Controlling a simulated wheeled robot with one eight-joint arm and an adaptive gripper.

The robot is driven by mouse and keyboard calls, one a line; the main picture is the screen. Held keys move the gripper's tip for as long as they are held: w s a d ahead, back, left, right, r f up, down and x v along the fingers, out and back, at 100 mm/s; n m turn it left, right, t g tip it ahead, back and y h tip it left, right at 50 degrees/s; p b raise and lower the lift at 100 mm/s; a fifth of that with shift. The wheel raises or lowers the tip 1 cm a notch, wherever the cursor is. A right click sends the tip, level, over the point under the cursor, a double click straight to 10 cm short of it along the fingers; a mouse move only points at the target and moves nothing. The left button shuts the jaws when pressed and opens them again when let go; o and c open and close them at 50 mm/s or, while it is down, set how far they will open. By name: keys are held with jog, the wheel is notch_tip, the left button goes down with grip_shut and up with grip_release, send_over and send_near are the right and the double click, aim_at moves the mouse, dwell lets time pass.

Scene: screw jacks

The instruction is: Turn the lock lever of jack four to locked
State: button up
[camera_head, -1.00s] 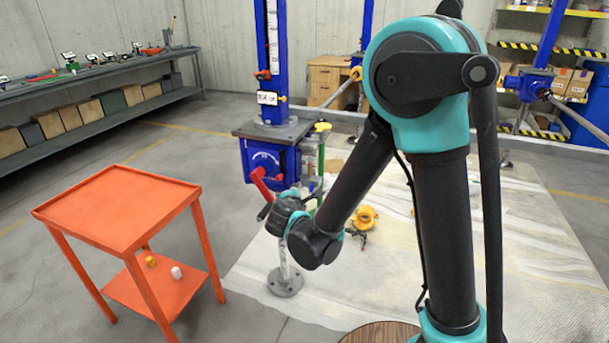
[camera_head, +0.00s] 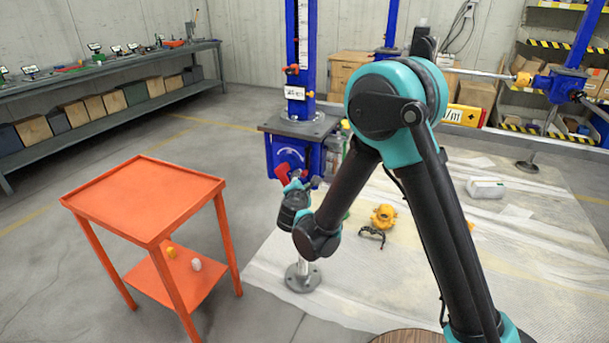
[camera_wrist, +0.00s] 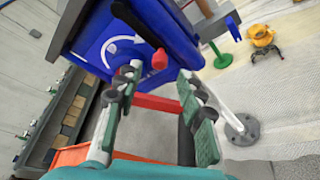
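The jack is a blue column on a blue gear housing (camera_head: 289,155) under a dark square plate. Its label (camera_head: 294,93) is too small to read. A red lever (camera_head: 283,173) shows at the housing's front, partly hidden by my gripper (camera_head: 296,184). In the wrist view, my gripper (camera_wrist: 159,82) has its two green-padded fingers apart, in front of the blue housing (camera_wrist: 105,35) with its white curved arrow. A red bar (camera_wrist: 160,103) crosses between the fingers; I cannot tell whether they touch it. A red knob (camera_wrist: 160,58) shows just beyond the fingertips.
An orange table (camera_head: 145,200) stands at the left, with a yellow and a white piece on its lower shelf. A round grey foot (camera_head: 302,277) is on the floor sheet below my gripper. A yellow part (camera_head: 383,216) lies to the right. A long workbench (camera_head: 110,75) lines the left wall.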

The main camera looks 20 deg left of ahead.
aim_at(304, 175)
jog(key=x, duration=0.7)
jog(key=shift+w+f, duration=0.1)
jog(key=shift+w, duration=0.25)
grip_shut()
